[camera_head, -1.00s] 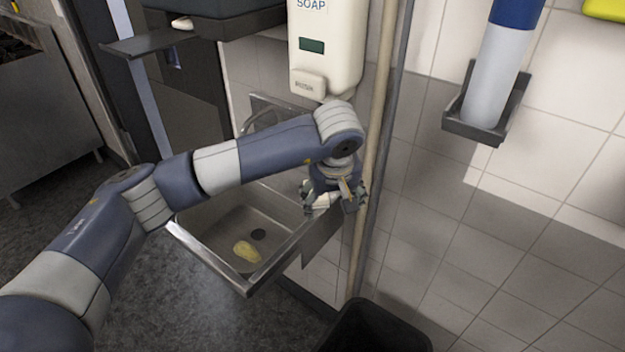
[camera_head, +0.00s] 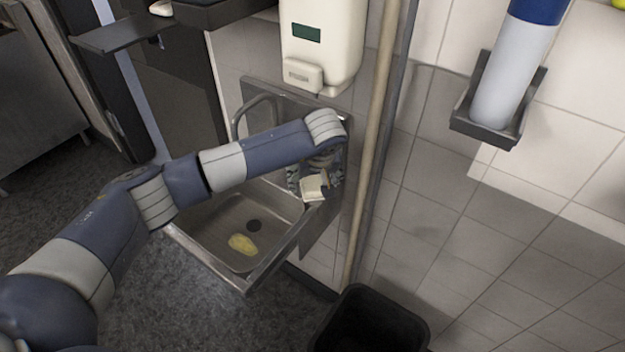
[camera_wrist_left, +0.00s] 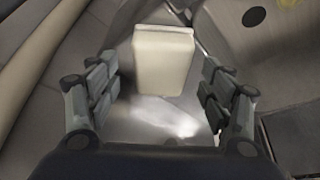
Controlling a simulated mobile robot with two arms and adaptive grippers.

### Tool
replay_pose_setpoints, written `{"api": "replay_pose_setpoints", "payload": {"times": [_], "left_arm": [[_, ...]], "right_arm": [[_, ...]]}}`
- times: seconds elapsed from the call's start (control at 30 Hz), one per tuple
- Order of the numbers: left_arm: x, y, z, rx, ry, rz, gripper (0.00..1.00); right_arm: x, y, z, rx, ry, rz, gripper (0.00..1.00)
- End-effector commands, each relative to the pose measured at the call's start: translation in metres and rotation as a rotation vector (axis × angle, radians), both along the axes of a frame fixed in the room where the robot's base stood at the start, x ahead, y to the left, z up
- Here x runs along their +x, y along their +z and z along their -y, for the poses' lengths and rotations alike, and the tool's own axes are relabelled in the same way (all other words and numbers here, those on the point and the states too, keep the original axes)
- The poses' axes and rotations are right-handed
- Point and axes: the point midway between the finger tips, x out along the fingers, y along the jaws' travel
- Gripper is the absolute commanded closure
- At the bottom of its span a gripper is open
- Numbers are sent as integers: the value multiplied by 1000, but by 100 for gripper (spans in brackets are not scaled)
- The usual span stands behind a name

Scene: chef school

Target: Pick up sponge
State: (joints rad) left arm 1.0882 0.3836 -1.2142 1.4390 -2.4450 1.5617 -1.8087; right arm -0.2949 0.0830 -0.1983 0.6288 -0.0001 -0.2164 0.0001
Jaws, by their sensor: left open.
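A pale cream block (camera_head: 313,188), probably the sponge, is at the right rim of the sink. It also shows in the left wrist view (camera_wrist_left: 163,60) at the upper middle. My left gripper (camera_head: 314,179) is at the block, with its fingers on either side. In the left wrist view my left gripper (camera_wrist_left: 161,82) is open, with a gap between each finger and the block. The block's far side and what lies under it are hidden. My right gripper is not in view.
The steel sink (camera_head: 213,262) holds a yellowish lump (camera_head: 242,244) near its drain. A faucet (camera_head: 240,118) and a soap dispenser (camera_head: 322,45) are on the wall behind. A pole (camera_head: 376,130) stands right of the gripper. A black bin (camera_head: 345,325) stands below.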

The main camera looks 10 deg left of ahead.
Motion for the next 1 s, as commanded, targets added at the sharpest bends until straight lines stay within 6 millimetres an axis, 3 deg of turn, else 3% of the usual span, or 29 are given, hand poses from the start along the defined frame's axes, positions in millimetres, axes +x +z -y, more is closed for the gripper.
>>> {"api": "replay_pose_setpoints", "payload": {"times": [0.13,0.37,0.57,1.0], "left_arm": [[4,-12,-2,0,0,-2,27],[5,-14,-3,1,0,0,27],[5,-14,-3,1,0,0,70],[5,-11,-3,0,0,1,74]], "right_arm": [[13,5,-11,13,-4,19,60],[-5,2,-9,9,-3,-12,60],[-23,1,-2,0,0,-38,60],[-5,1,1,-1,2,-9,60]]}}
